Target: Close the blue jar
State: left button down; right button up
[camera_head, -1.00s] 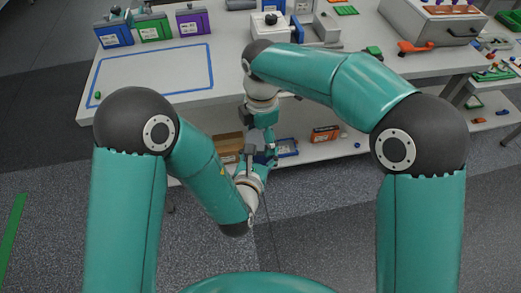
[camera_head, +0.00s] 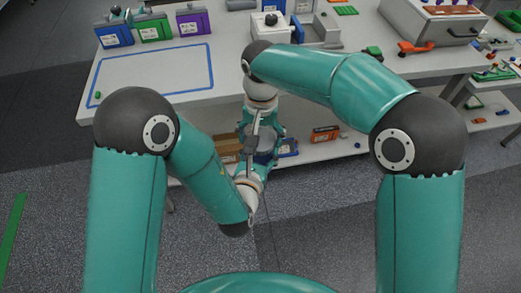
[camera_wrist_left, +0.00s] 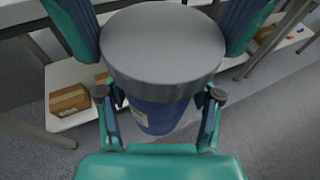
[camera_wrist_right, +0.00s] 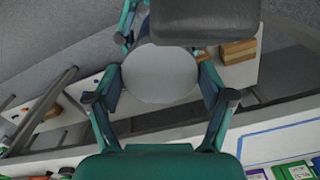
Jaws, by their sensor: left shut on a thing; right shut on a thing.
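The blue jar (camera_wrist_left: 158,115) with a pale label is between the fingers of my left gripper (camera_wrist_left: 160,96) in the left wrist view. A round grey lid (camera_wrist_left: 160,45) is directly over the jar; I cannot tell whether it is fully seated. My right gripper (camera_wrist_right: 160,96) is shut on the lid, whose pale round face (camera_wrist_right: 160,72) shows between its fingers in the right wrist view. In the head view the right gripper (camera_head: 262,138) is just above the left gripper (camera_head: 249,170), and the arms mostly hide jar and lid.
The white bench (camera_head: 225,98) is behind my grippers, with a blue outlined rectangle (camera_head: 150,88) on it. Blue (camera_head: 114,35), green (camera_head: 155,32) and purple (camera_head: 193,24) boxes stand at its back left. A lower shelf (camera_head: 330,149) holds an orange box (camera_head: 325,133).

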jog(key=m, duration=0.4)
jog(key=shift+w, duration=0.1)
jog(key=o, duration=1.2)
jog(key=shift+r, duration=2.3)
